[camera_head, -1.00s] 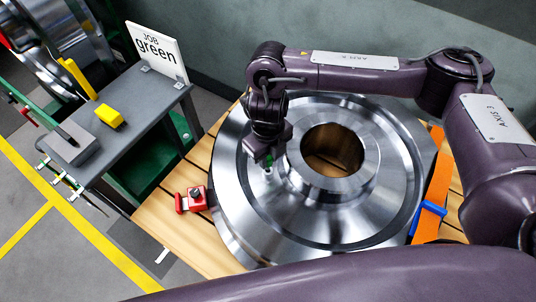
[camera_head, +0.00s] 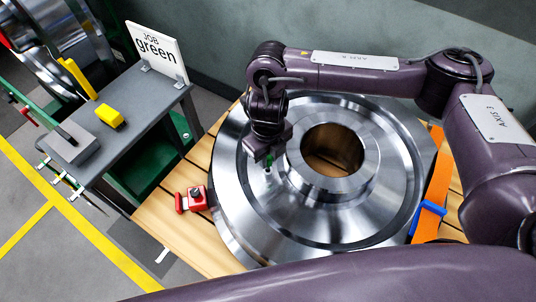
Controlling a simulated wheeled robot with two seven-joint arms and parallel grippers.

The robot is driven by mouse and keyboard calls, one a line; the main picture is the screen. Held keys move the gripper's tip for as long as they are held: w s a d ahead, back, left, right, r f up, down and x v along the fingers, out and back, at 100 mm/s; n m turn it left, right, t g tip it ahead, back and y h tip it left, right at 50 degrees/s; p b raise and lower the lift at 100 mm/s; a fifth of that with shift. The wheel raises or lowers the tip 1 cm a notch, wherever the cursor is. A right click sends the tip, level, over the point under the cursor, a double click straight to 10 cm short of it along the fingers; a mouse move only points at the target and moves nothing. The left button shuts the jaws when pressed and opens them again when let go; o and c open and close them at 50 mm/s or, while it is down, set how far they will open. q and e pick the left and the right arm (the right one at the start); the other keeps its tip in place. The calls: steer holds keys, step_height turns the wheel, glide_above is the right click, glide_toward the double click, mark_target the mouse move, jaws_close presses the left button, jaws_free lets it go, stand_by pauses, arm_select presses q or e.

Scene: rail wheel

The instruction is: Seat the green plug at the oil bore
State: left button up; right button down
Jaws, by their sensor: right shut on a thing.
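My right gripper (camera_head: 268,158) points down over the left part of the steel rail wheel (camera_head: 330,222), just left of the hub's central hole. It is shut on the green plug (camera_head: 269,160), of which only a small green bit shows under the jaws. The oil bore (camera_head: 267,172) seems to be the small spot just below the plug on the wheel's face. I cannot tell whether the plug touches it. My left gripper is not in view.
The wheel lies flat on a wooden slatted pallet (camera_head: 155,218). A red clamp block (camera_head: 196,199) sits at its left, and an orange strap (camera_head: 437,180) with a blue buckle (camera_head: 428,208) at its right. A grey bench (camera_head: 150,105) holds a "JOB green" sign (camera_head: 157,52) and a yellow block (camera_head: 110,116).

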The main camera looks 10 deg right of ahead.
steer(key=shift+f+b, duration=1.45)
steer(key=shift+f, duration=0.3)
steer(key=c, duration=1.2)
jaws_free()
steer(key=shift+r, duration=0.15)
step_height(320, 180, up, 8)
steer(key=shift+f+p, duration=0.2)
steer(key=shift+p, duration=0.15)
